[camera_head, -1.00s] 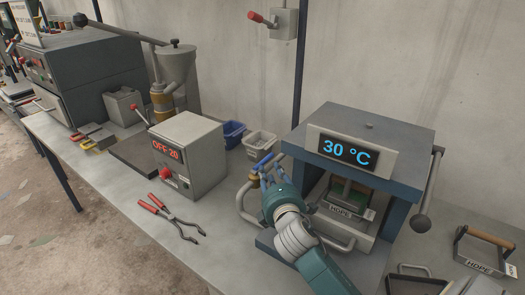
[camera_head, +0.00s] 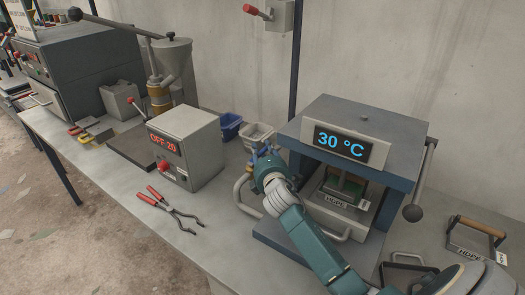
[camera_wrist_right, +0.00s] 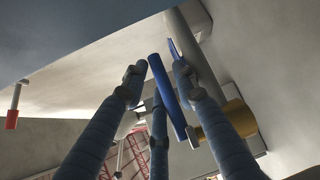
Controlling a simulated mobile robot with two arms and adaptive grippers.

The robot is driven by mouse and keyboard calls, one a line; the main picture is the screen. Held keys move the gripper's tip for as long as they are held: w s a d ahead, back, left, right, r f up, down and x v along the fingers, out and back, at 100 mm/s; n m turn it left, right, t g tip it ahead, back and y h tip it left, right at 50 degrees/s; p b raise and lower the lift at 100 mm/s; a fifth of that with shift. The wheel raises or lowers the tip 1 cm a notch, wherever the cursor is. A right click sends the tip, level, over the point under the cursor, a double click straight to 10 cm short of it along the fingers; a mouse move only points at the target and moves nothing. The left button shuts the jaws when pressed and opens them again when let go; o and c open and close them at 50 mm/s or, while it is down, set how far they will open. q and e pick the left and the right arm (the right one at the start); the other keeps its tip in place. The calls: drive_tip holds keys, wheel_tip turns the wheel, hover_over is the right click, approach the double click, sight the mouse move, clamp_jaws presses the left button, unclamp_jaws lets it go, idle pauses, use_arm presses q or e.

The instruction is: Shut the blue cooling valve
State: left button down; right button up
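The blue valve lever (camera_wrist_right: 167,95) shows in the right wrist view as a long bar by a brass valve body (camera_wrist_right: 222,124) and a grey pipe (camera_wrist_right: 188,28). My right gripper (camera_wrist_right: 160,85) has its blue-grey fingers spread on both sides of the lever, with gaps visible between fingers and lever. In the head view my right gripper (camera_head: 264,158) is at the left side of the press (camera_head: 358,128), which reads 30 °C, and it largely hides the valve. My left gripper is not in view.
A control box (camera_head: 187,148) reading "OFF 20" stands to the left. Red-handled tongs (camera_head: 170,208) lie on the bench in front of it. A blue bin (camera_head: 229,127) and a pale bin (camera_head: 257,134) stand behind. A wooden-handled mould (camera_head: 474,242) lies at the right.

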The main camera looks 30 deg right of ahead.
clamp_jaws()
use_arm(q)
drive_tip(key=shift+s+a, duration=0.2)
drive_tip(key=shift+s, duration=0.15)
use_arm(e)
drive_tip(key=shift+w+a+r+n+t+y+p, duration=0.15)
drive_tip(key=shift+r+n+t+y+p, duration=0.25)
drive_tip(key=shift+p, duration=0.4)
drive_tip(key=shift+w+f+n+y+p, duration=0.15)
drive_tip(key=shift+f+n+y+p, duration=0.15)
drive_tip(key=shift+y, duration=0.2)
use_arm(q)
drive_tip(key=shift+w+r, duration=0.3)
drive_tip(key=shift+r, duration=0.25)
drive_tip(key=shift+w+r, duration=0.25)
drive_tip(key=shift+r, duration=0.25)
use_arm(e)
drive_tip(key=shift+a+f, duration=0.1)
drive_tip(key=shift+o, duration=0.3)
unclamp_jaws()
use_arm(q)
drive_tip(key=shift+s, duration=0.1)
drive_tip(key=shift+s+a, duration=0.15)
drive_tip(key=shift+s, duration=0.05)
